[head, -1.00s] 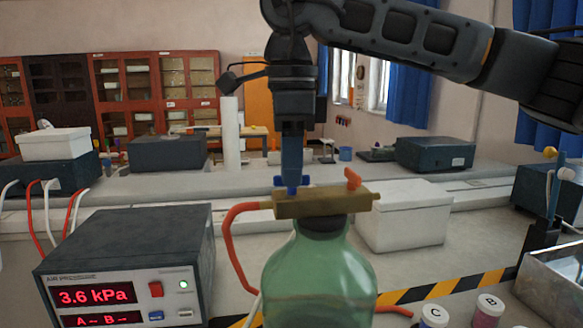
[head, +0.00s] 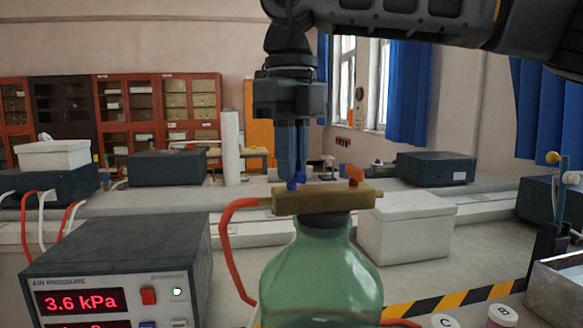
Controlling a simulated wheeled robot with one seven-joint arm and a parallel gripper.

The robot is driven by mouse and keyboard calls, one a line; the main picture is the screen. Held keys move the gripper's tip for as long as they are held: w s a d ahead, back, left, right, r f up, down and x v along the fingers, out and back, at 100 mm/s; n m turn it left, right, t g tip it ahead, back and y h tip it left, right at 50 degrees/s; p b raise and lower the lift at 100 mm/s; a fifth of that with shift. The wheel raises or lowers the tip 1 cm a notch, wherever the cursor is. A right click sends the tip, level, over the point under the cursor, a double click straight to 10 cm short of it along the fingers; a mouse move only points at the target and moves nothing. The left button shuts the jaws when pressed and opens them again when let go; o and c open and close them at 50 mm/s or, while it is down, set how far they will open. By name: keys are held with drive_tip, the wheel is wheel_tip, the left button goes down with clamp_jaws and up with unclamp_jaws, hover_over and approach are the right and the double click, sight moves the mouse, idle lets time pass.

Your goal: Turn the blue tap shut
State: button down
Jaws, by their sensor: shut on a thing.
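A green glass bottle (head: 318,268) stands in front of me with a brass block (head: 325,199) on its neck. The blue tap (head: 293,185) is on the left part of the block, and an orange tap (head: 355,174) is on the right part. My gripper (head: 292,178) points straight down with its blue fingers shut on the blue tap's handle. The fingers hide the upper part of the handle. An orange hose (head: 229,250) runs from the block's left end.
An air pressure box (head: 120,265) at the left reads 3.6 kPa. A white lidded box (head: 405,228) stands behind the bottle to the right. Jars B (head: 503,314) and C (head: 443,321) and a metal tray (head: 556,290) are at the lower right.

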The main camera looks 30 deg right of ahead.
drive_tip(key=m+b, duration=0.2)
drive_tip(key=m, duration=0.4)
drive_tip(key=shift+m, duration=0.3)
idle(0.4)
drive_tip(key=c, duration=1.2)
unclamp_jaws()
wheel_tip(320, 180, up, 8)
drive_tip(key=p, duration=0.5)
drive_tip(key=shift+f+p, duration=0.1)
drive_tip(key=shift+p, duration=0.2)
